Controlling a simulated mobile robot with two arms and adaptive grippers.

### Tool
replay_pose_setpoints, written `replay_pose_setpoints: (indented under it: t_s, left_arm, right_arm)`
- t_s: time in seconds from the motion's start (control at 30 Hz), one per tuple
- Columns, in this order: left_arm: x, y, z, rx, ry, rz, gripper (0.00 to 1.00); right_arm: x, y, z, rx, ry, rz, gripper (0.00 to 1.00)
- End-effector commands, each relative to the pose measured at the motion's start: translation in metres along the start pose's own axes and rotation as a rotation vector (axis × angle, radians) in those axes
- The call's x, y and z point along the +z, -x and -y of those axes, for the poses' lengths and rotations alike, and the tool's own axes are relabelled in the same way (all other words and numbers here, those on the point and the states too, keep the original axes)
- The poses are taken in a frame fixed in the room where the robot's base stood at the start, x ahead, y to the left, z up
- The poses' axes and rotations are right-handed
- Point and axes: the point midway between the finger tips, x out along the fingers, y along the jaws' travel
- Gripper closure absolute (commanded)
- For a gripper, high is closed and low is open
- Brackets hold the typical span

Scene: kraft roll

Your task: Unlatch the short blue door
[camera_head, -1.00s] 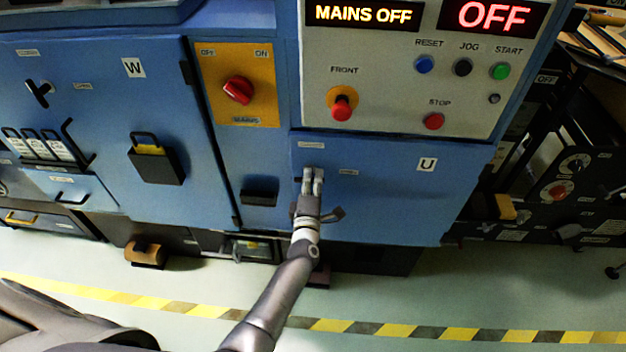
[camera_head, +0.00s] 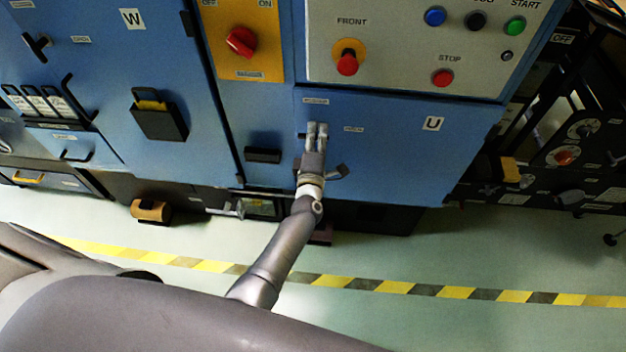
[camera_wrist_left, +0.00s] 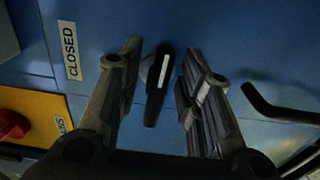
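The short blue door (camera_head: 400,150) is marked U and sits below the control panel; it looks closed. My left gripper (camera_head: 317,128) is at its upper left corner and hides the latch in the head view. In the left wrist view the latch (camera_wrist_left: 157,82) is a dark lever with a white stripe, lying nearly along the fingers. My left gripper also shows in that view (camera_wrist_left: 163,52), open, with one finger on each side of the lever and a visible gap at both. A CLOSED label (camera_wrist_left: 69,50) is left of the lever. My right gripper is not in view.
A black bar handle (camera_wrist_left: 280,108) is right of the fingers in the wrist view. A yellow plate with a red rotary switch (camera_head: 241,42) is up and left of the door. The panel has a red front button (camera_head: 347,64) and stop button (camera_head: 443,78).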

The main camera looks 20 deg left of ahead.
Motion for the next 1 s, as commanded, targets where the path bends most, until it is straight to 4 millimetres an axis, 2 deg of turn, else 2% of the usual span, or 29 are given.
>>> replay_pose_setpoints:
  t_s: [0.17, 0.27, 1.0]
  left_arm:
    - [0.000, 0.000, -0.001, 0.002, 0.078, 0.001, 0.66]
    - [0.000, 0.000, -0.002, 0.002, 0.188, 0.001, 0.66]
    - [-0.009, 0.000, -0.012, 0.002, 1.207, 0.002, 0.66]
  right_arm:
    - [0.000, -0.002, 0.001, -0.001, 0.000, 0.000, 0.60]
    - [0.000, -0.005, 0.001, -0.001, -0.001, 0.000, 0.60]
    - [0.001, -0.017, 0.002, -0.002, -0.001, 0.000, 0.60]
